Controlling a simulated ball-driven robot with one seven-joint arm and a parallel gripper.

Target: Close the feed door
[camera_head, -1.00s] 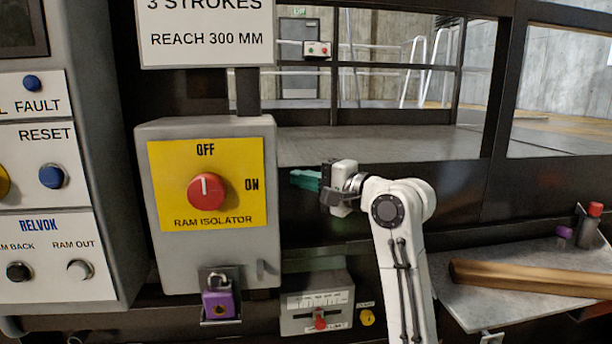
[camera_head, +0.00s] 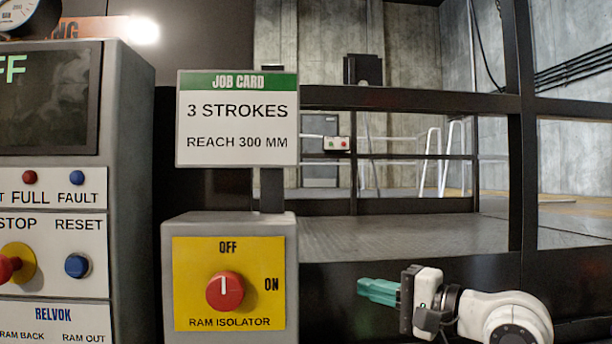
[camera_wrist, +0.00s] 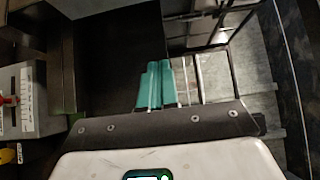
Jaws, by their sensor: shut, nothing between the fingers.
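I cannot make out the feed door for certain in either view. A black-framed opening (camera_head: 516,180) stands at the centre right of the head view, with a grey metal floor and railings visible through it. My gripper (camera_head: 366,290) is in front of the dark panel below this opening, its teal fingers shut, empty and pointing left. In the wrist view the fingers (camera_wrist: 160,82) point up the picture, towards a dark surface and bars. I cannot tell whether they touch anything.
The ram isolator box (camera_head: 280,232) stands left of my gripper, its red knob (camera_head: 225,291) pointing at OFF. A job card (camera_head: 237,118) is above it. A control panel (camera_head: 52,245) with buttons is at far left.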

